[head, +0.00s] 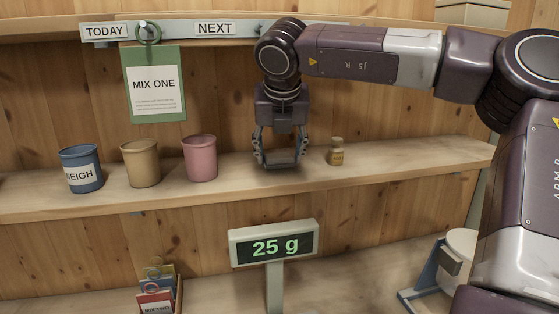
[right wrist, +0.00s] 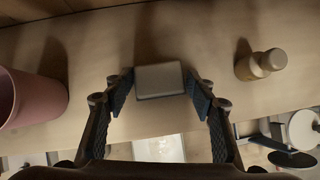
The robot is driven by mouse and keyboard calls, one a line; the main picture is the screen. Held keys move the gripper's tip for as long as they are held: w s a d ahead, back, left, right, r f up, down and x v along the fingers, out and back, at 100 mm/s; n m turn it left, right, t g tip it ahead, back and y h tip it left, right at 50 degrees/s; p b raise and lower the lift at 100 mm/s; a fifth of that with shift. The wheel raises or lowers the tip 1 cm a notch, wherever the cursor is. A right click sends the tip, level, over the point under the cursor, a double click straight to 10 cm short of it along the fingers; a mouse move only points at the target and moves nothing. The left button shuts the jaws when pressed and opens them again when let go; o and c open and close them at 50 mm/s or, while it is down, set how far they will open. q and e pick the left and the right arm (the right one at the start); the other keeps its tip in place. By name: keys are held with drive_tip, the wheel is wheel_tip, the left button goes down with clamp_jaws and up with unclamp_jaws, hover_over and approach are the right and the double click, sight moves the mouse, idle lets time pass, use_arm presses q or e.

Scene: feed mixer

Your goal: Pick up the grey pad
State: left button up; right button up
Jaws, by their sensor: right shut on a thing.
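The grey pad (right wrist: 160,80) is a small rounded block in the right wrist view, between the blue-padded fingertips of my right gripper (right wrist: 160,88). In the head view my right gripper (head: 280,161) points down at the wooden shelf, between the pink cup and a small bottle. It is shut on the grey pad, which is hard to make out there among the dark fingers. I cannot tell whether the pad still touches the shelf. My left gripper is in neither view.
On the shelf (head: 230,187) stand a blue cup (head: 82,168), a tan cup (head: 141,163), a pink cup (head: 200,158) and a small tan bottle (head: 336,151). A green "MIX ONE" card (head: 154,110) hangs above. A display (head: 274,244) reading 25 g stands below.

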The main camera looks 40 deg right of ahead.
drive_tip(key=s+a+b, duration=0.6)
drive_tip(key=s+a, duration=0.5)
drive_tip(key=s, duration=0.2)
drive_tip(key=shift+s+a+r+b, duration=0.15)
drive_tip(key=shift+s+a+b, duration=0.15)
drive_tip(key=shift+s+a, duration=0.1)
